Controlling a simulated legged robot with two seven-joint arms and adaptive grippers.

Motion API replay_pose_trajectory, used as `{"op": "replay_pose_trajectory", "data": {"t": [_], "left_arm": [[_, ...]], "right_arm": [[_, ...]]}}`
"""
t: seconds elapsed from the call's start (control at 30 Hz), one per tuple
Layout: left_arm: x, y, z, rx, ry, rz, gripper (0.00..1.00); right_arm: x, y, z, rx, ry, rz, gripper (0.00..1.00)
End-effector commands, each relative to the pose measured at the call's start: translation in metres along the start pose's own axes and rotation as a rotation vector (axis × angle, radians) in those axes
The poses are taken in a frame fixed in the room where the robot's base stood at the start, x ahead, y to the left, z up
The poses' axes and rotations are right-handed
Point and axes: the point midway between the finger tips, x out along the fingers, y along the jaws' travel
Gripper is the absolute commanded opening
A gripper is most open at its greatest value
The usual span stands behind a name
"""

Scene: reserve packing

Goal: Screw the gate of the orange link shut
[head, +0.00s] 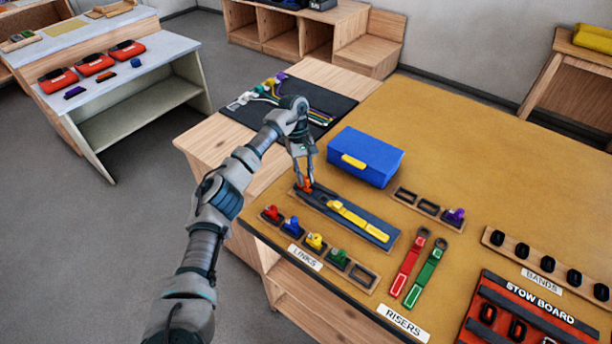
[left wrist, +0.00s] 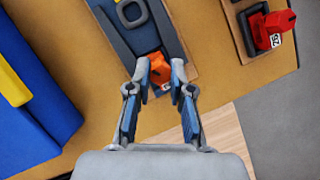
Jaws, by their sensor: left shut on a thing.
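The orange link (head: 306,184) stands at the left end of a dark board (head: 378,236) on the tan table. My left gripper (head: 303,177) comes down on it from above and is shut on it. In the left wrist view the orange link (left wrist: 159,67) shows between the two fingertips of my left gripper (left wrist: 160,75). Its gate is too small and too covered by the fingers to tell how it stands. A yellow strap (head: 358,220) lies along the same board, to the right of the link. My right gripper is in neither view.
A blue box (head: 366,157) with a yellow latch stands behind the board. In front, the links rack (head: 366,277) holds red, blue, yellow and green links. Red (head: 410,262) and green (head: 432,266) risers lie to the right. A label reads STOW BOARD (head: 540,296).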

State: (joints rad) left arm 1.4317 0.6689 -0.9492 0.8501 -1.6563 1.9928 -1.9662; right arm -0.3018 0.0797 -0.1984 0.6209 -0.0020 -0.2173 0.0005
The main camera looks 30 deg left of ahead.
Motion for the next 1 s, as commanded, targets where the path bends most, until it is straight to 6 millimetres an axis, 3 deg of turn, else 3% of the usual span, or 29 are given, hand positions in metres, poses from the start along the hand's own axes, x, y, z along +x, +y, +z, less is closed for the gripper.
{"op": "replay_pose_trajectory", "data": {"t": [0.17,0.53,0.8,0.83,0.9,0.93,1.0], "left_arm": [[0.003,-0.001,-0.001,0.068,-0.003,-0.039,0.0],[0.001,0.002,0.0,0.507,-0.002,-0.22,0.0],[0.002,0.002,-0.001,0.561,-0.003,-0.239,0.0],[0.002,0.002,-0.001,0.561,-0.003,-0.239,0.23],[0.002,0.002,-0.001,0.561,-0.003,-0.238,0.41],[0.002,0.003,-0.001,0.561,-0.003,-0.237,0.48],[0.002,0.003,-0.001,0.561,-0.002,-0.236,0.5]], "right_arm": [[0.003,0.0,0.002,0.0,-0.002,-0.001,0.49],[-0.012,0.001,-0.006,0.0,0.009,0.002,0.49],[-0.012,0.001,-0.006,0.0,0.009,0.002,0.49],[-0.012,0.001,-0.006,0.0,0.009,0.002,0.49],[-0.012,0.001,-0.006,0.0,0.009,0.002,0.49],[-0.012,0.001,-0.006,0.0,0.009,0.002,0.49],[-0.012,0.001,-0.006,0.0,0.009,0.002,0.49]]}}
